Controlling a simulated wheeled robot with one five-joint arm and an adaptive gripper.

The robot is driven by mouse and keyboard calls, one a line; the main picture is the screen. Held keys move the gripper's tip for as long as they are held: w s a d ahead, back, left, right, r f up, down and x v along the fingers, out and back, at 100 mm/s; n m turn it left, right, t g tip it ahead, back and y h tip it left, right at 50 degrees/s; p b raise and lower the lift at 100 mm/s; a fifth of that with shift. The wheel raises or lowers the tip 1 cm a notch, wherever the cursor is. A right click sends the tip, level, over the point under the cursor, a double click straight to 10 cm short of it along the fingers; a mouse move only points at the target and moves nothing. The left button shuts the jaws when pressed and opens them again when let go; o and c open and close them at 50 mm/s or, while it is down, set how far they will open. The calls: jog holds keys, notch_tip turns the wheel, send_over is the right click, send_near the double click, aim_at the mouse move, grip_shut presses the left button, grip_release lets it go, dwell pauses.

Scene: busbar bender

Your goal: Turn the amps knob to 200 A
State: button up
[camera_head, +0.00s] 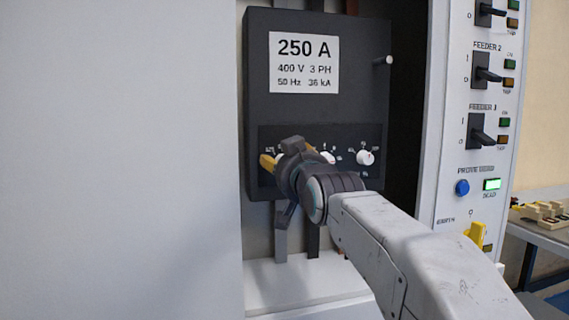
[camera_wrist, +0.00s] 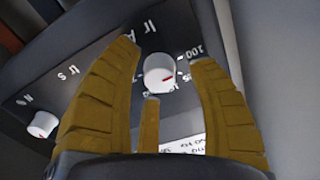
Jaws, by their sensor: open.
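The amps knob (camera_wrist: 159,73), white and round beside the print "Ir A", shows in the wrist view. Its red mark points to the lower right, toward the small numbers below 100; the exact number is too blurred to read. My gripper (camera_wrist: 164,48) is open, with its yellow fingers spread to either side of the knob and a third finger below it. I cannot tell whether any finger touches the knob. In the head view my gripper (camera_head: 267,162) is at the left end of the dark knob panel and hides this knob.
The dark breaker (camera_head: 318,108) bears a white 250 A label (camera_head: 304,62). Two other white knobs, a middle one (camera_head: 327,157) and a right one (camera_head: 366,157), sit on its panel. A grey cabinet wall stands close at left; feeder switches (camera_head: 482,131) are at right.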

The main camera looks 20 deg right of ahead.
jog(key=shift+w, duration=0.4)
grip_shut()
dwell(0.4)
